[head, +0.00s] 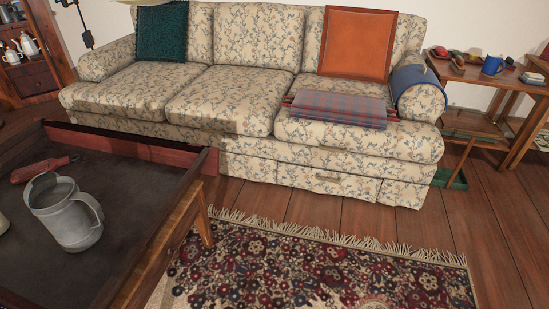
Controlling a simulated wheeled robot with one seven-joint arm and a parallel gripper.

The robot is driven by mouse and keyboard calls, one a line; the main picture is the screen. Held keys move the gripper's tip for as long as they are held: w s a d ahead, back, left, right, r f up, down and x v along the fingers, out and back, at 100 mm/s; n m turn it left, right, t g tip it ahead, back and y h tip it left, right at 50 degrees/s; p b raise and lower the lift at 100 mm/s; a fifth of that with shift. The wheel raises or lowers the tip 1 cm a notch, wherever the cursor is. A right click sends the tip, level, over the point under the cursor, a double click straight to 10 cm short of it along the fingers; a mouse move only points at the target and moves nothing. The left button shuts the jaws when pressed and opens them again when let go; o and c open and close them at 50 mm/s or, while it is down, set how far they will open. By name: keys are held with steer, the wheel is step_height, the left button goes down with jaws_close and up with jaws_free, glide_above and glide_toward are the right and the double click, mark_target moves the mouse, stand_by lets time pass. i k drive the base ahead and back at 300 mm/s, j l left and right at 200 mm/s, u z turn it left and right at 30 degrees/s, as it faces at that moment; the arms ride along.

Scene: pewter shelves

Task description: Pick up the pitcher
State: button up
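A grey metal pitcher (67,215) stands in the dark tray-like top of a low wooden table (160,255) at the lower left of the head view. Its open mouth faces up and its handle (93,207) is on the right side. It looks empty, as far as its inside shows. My gripper is not in the head view, so I cannot see whether it is open or shut.
A red-handled tool (42,169) lies behind the pitcher. Raised wooden rims edge the tabletop. A floral sofa (240,97) stands behind. A fringed rug (320,270) covers open floor at right. A side table (480,75) holds a blue mug (492,65).

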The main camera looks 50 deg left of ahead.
mark_target(66, 212)
steer(key=u, duration=3.3)
steer(key=i+l+z, duration=0.15)
steer(key=i+z, duration=0.25)
steer(key=i, duration=0.2)
steer(key=i+j+z, duration=0.1)
steer(key=i+z, duration=0.35)
steer(key=i, duration=0.15)
